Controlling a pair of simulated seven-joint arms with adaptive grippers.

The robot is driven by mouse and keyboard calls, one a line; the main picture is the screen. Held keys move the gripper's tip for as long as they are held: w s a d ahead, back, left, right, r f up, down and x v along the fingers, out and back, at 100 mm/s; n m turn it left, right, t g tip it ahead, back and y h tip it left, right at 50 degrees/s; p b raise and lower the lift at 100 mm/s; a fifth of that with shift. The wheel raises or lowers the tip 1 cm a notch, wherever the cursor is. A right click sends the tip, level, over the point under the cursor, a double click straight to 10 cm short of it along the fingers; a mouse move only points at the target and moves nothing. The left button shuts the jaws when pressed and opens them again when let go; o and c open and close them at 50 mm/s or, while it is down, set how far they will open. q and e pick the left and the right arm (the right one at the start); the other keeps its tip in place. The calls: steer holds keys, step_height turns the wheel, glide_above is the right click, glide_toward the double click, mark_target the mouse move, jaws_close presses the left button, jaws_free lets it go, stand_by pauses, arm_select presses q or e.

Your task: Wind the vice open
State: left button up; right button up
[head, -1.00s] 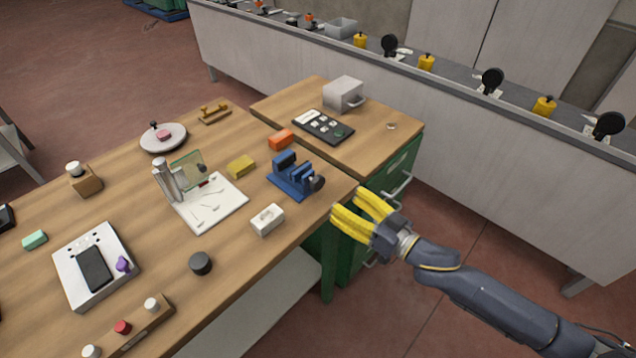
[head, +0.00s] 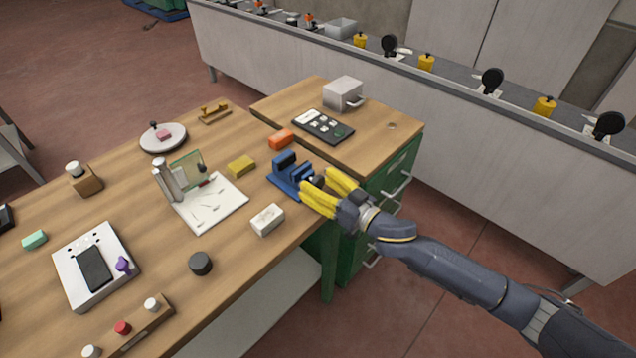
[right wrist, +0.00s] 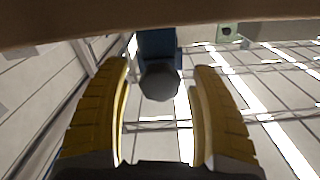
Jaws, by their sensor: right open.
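A small blue vice (head: 288,173) stands near the right edge of the wooden table in the head view. Its dark round winding knob is partly hidden by my right gripper (head: 322,186). In the right wrist view the dark knob (right wrist: 160,82) sits between the two yellow fingers of that gripper (right wrist: 161,105), with the blue vice body (right wrist: 157,45) behind it. The fingers are open and a gap shows on each side of the knob. My left gripper is in no view.
A white block (head: 267,220) lies on the table (head: 240,290) just in front of the vice. A green drawer cabinet (head: 395,175) stands under the right-hand tabletop.

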steer(key=c, duration=1.3)
steer(key=shift+n, duration=0.3)
steer(key=n, duration=0.5)
steer(key=shift+n, duration=0.4)
steer(key=n, duration=1.1)
steer(key=shift+n, duration=2.9)
